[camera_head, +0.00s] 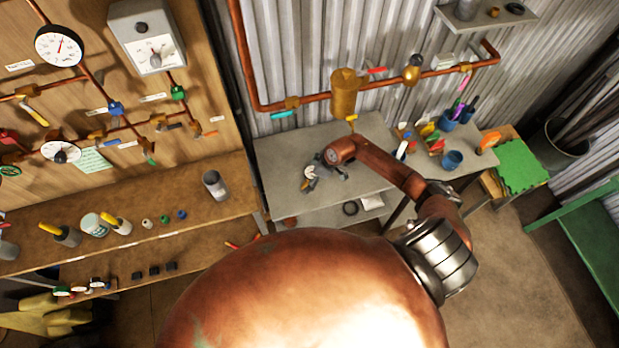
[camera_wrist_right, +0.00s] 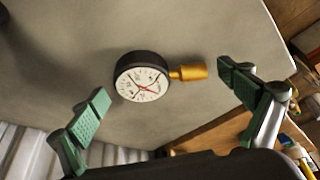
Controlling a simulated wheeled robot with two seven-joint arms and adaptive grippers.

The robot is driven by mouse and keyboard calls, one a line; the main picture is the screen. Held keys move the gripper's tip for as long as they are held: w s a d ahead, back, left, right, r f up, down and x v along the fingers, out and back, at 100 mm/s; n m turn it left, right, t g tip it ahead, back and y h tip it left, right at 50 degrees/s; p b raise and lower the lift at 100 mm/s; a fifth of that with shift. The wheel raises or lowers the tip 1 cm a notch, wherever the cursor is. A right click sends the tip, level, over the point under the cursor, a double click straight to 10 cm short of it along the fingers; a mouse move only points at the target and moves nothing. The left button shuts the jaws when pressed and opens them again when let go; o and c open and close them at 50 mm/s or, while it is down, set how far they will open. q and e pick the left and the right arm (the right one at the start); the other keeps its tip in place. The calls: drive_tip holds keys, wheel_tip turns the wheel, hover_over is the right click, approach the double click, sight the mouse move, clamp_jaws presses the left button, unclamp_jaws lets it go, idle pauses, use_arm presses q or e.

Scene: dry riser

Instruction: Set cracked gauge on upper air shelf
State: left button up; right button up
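A round gauge (camera_wrist_right: 141,83) with a black rim, white dial and brass stem lies on a grey table top (camera_wrist_right: 215,30) in the right wrist view. Dark lines and a red needle cross its dial. My right gripper (camera_wrist_right: 163,86) is open, one green-padded finger to each side of the gauge, apart from it. In the head view my right gripper (camera_head: 318,180) is low over the grey table (camera_head: 280,155); a small pale patch beside it seems to be the gauge, mostly hidden. A grey wall shelf (camera_head: 515,17) is at the top right. My left gripper is not in view.
A copper pipe (camera_head: 315,97) with a brass cylinder (camera_head: 345,92) runs along the corrugated wall behind the table. Blue cups (camera_head: 453,159) and tools stand at the table's right. A wooden bench (camera_head: 150,228) and gauge board (camera_head: 90,110) are on the left.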

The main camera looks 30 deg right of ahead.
drive_tip(key=c, duration=1.3)
drive_tip(key=shift+r, duration=0.1)
